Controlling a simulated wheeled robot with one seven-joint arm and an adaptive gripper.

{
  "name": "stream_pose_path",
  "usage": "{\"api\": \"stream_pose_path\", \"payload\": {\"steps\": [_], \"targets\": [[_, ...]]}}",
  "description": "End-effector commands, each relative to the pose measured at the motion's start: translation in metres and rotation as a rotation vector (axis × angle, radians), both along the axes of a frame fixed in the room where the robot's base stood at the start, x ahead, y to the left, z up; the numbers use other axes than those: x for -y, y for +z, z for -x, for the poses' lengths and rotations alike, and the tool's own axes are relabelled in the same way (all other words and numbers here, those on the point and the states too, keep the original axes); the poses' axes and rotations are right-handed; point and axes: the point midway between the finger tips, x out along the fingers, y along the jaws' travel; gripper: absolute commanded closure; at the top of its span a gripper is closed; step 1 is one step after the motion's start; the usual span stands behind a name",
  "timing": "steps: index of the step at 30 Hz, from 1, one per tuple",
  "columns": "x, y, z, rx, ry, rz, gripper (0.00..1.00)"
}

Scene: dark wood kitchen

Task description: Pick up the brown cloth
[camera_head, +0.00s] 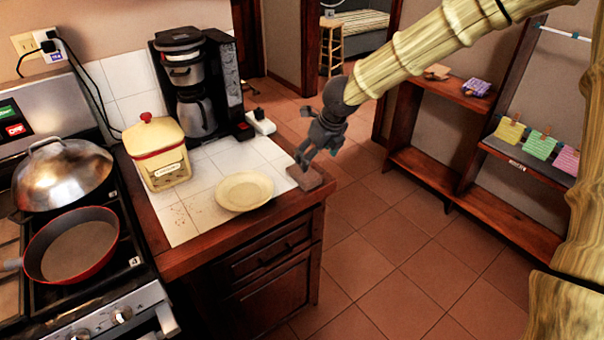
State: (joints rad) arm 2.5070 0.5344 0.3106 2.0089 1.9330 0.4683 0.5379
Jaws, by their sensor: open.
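The brown cloth (306,179) looks like a small, flat, reddish-brown square. It lies near the right corner of the tiled counter, close to the wooden edge. My gripper (318,160) hangs just above and slightly right of the cloth, its fingers pointing down. The gripper is open, and nothing shows between its fingers. I cannot tell from this view whether a fingertip touches the cloth.
A cream plate (244,191) sits left of the cloth. Behind are a cream canister (157,155), a coffee maker (196,85) and a power strip (262,122). A stove with a red pan (72,246) stands at left. Open floor and a wooden shelf (470,190) lie right.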

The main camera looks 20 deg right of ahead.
Motion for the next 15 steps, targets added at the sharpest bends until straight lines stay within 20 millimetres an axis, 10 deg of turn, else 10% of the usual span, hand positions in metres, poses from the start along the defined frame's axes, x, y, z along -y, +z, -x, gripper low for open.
{"api": "stream_pose_path", "payload": {"steps": [15], "targets": [[-0.008,-0.039,-0.022,0.004,-0.031,-0.027,0.17]]}}
